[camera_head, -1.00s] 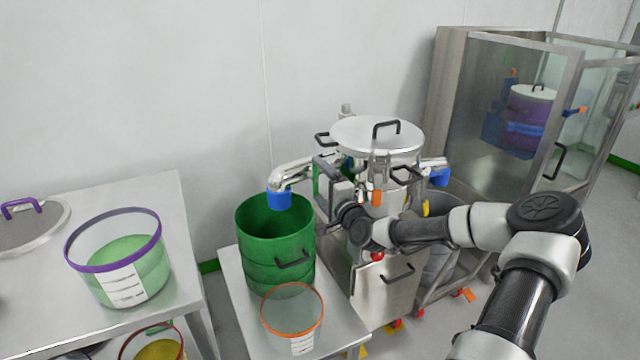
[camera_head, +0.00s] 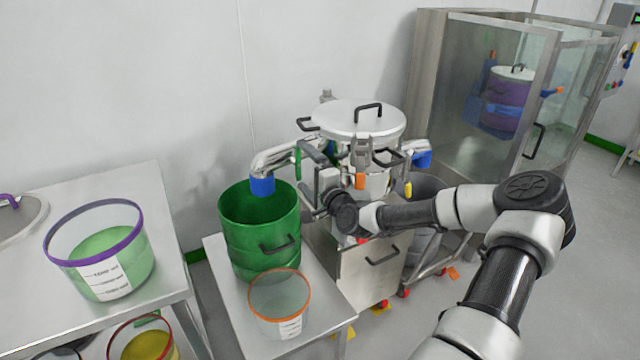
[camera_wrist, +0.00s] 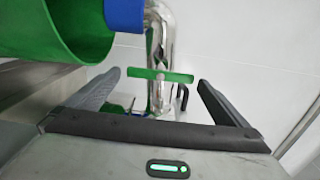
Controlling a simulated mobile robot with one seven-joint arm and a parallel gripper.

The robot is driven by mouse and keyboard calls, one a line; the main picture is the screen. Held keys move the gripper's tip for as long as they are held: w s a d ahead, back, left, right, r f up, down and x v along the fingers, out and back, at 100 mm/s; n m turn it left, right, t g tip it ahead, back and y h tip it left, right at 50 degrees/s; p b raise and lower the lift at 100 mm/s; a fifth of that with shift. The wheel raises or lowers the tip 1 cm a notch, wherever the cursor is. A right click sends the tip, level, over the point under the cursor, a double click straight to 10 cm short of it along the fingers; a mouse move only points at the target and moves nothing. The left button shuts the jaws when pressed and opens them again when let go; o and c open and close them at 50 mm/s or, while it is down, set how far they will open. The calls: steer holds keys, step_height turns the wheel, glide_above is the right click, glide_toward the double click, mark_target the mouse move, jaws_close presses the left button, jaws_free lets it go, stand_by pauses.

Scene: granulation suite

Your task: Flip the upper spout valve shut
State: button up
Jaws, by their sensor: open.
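The upper spout is a shiny steel pipe (camera_head: 275,158) with a blue end (camera_head: 262,186) over the green bin. Its green valve handle (camera_head: 298,162) shows near the pipe's root. In the wrist view the green handle (camera_wrist: 160,75) lies crosswise over the steel pipe (camera_wrist: 160,40). My gripper (camera_wrist: 159,80) is open, with one finger on each side of the handle in the picture. No contact with the handle is visible. In the head view my gripper (camera_head: 316,203) is beside the vessel, below the handle, partly hidden by my wrist.
The green bin (camera_head: 240,235) and an orange-rimmed container (camera_head: 280,300) stand on a low table left of the vessel. The vessel's lidded top (camera_head: 350,120) is close above my wrist. A second blue-ended spout (camera_head: 420,157) is at right. A glass cabinet (camera_head: 480,130) stands behind.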

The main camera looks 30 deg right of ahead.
steer(key=s+p, duration=0.2)
steer(key=s, duration=1.4)
steer(key=shift+d, duration=0.25)
